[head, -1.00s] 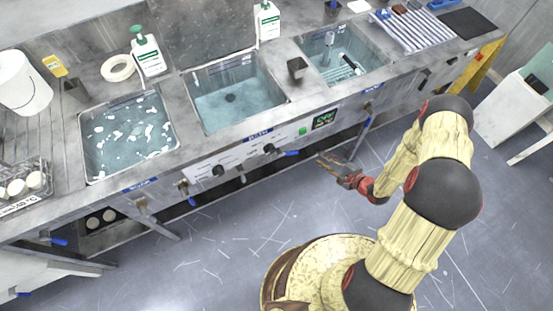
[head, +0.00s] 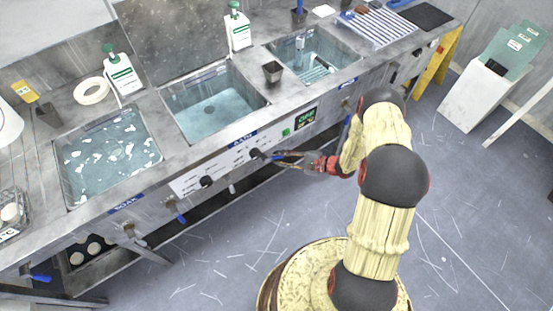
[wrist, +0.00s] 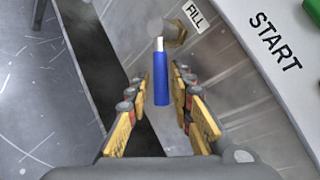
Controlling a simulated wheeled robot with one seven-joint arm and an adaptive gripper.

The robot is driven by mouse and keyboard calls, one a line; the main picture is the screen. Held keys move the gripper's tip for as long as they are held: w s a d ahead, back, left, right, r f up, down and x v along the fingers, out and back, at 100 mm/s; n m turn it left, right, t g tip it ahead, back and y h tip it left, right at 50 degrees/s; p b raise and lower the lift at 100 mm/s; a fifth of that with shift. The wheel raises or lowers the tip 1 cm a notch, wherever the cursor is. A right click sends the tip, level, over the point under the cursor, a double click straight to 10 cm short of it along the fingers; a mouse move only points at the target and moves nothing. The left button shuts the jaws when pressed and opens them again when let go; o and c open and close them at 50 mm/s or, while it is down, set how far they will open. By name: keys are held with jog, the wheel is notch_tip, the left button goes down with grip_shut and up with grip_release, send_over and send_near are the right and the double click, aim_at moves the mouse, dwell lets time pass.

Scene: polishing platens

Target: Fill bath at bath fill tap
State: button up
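The bath (head: 170,97) is the middle sink in the head view, with a "BATH" label on its front panel. Clear bluish water and a dark drain show inside it. In the wrist view the fill tap has a brass body (wrist: 175,33) beside a "FILL" label (wrist: 193,13) and a blue lever handle (wrist: 161,86). My gripper (wrist: 160,98) is open, with one yellow finger on each side of the blue handle. I see a gap on both sides. In the head view my gripper (head: 292,160) is at the counter front, below the "BATH" label.
The soak sink (head: 62,165), with white flecks, is at the left, and a third sink (head: 357,58) with a rack is at the right. A display (head: 306,118) reads "OFF". A green button (wrist: 312,5) and a "START" label are near the tap. The floor around me is clear.

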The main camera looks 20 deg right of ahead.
jog(key=shift+x, duration=1)
jog(key=shift+c, duration=1.2)
grip_shut()
